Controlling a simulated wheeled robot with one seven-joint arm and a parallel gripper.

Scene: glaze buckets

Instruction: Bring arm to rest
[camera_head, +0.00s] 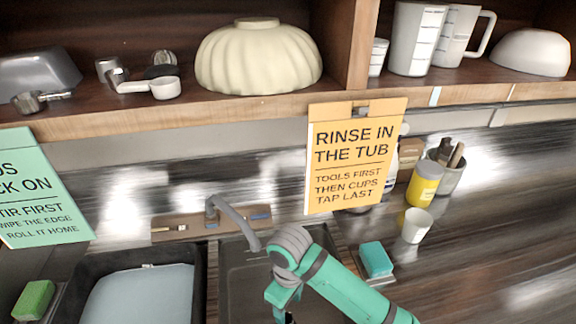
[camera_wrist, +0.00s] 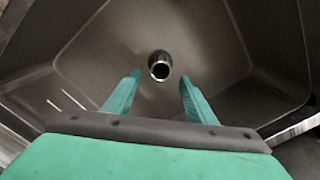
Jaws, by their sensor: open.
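My gripper (camera_wrist: 156,95) is open in the wrist view, its two green fingers spread with nothing between them. It points down into a dark sink basin (camera_wrist: 90,50) with a round drain (camera_wrist: 160,66) beyond the fingertips. In the head view my green arm reaches in from the lower right over the basin (camera_head: 237,275). The fingertips are mostly cut off there by the bottom edge.
A grey tap (camera_head: 235,220) stands behind the basin. A dark tub of pale liquid (camera_head: 140,295) is at left. A teal sponge (camera_head: 376,259), white cup (camera_head: 416,225) and yellow jar (camera_head: 424,184) stand right. A shelf (camera_head: 200,112) overhangs the back.

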